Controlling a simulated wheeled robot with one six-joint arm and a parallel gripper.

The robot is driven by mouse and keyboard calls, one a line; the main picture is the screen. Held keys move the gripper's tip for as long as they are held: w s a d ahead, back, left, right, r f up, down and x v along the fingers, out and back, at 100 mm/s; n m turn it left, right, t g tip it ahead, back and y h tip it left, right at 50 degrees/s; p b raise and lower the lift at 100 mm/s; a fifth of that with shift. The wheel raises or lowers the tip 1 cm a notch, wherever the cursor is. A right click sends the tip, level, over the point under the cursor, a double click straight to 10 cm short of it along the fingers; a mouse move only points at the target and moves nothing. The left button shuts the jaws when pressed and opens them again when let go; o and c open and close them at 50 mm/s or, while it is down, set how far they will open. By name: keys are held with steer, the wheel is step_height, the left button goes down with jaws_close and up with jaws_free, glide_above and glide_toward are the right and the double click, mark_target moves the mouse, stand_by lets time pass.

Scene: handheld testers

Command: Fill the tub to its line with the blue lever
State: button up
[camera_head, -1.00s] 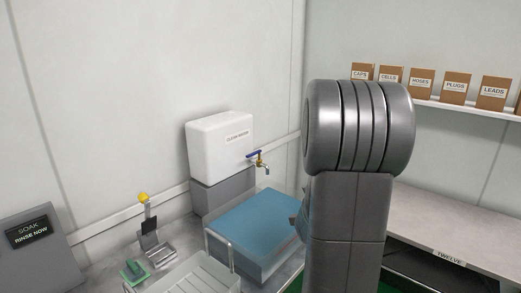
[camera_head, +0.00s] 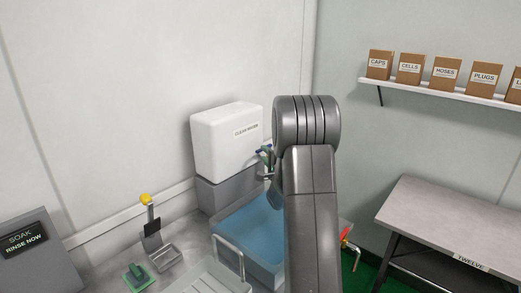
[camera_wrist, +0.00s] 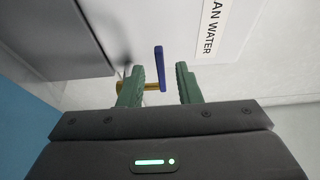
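The clear tub (camera_head: 258,232) below the white clean water tank (camera_head: 227,140) holds blue water; I cannot make out its fill line. The blue lever (camera_wrist: 159,66) sits on a brass tap (camera_wrist: 152,87) on the tank's front. In the wrist view my gripper (camera_wrist: 160,84) is open, its green fingers on either side of the lever, with gaps showing. In the head view my gripper (camera_head: 267,158) is at the tap, largely hidden by my arm, which also covers part of the tub. I cannot tell whether water is running.
A red-handled tap (camera_head: 346,238) shows right of my arm. A wire rack (camera_head: 228,257), a green scrubber (camera_head: 136,274) and a metal stand with a yellow knob (camera_head: 146,199) are left of the tub. The bench (camera_head: 440,225) at right is bare.

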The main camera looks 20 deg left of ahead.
mark_target(261, 151)
steer(key=shift+x, duration=2.3)
jaws_close()
